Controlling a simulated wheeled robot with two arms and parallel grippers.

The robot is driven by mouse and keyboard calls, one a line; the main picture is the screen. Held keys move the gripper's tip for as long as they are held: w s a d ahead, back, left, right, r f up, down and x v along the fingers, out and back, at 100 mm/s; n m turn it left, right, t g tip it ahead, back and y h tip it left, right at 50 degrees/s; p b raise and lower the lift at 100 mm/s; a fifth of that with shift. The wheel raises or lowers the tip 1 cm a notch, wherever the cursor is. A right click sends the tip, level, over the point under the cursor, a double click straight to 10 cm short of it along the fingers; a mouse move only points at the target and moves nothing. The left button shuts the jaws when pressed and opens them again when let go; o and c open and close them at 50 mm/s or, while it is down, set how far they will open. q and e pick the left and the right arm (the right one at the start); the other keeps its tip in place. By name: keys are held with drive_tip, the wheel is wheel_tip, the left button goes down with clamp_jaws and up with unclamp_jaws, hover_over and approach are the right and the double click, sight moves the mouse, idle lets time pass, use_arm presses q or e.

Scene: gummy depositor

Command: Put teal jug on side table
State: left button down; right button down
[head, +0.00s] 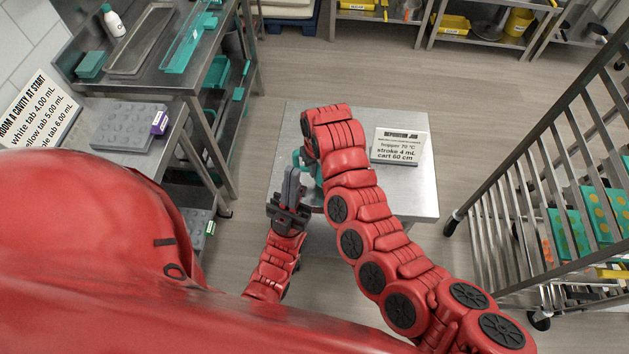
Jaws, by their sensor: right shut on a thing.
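The teal jug (309,161) shows only in part over the side table (412,203), a small grey metal-topped table at the centre. My right arm arches over the jug from the lower right and covers much of it. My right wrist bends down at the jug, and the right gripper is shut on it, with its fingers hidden. I cannot tell whether the jug touches the tabletop. My left gripper (290,183) points up the picture, close to the near side of the jug. Its fingers look close together, but their opening is unclear.
A printed card (400,146) stands on the side table's right part. A steel bench (183,82) and a lower bench with a grey mould (128,126) are at left. A wheeled rack (535,190) stands at right. Floor is clear behind the table.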

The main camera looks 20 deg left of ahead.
drive_tip(key=shift+w+a+b, duration=0.45)
drive_tip(key=shift+w+b, duration=0.15)
drive_tip(key=shift+b, duration=0.05)
drive_tip(key=shift+w+a+f+b, duration=0.15)
drive_tip(key=shift+f+b, duration=0.1)
drive_tip(key=shift+b, duration=0.2)
wheel_tip(320, 180, down, 3)
drive_tip(key=shift+f+b, duration=0.1)
drive_tip(key=shift+b, duration=0.35)
drive_tip(key=c, duration=1.4)
unclamp_jaws()
drive_tip(key=shift+c, duration=0.2)
drive_tip(key=o, duration=0.4)
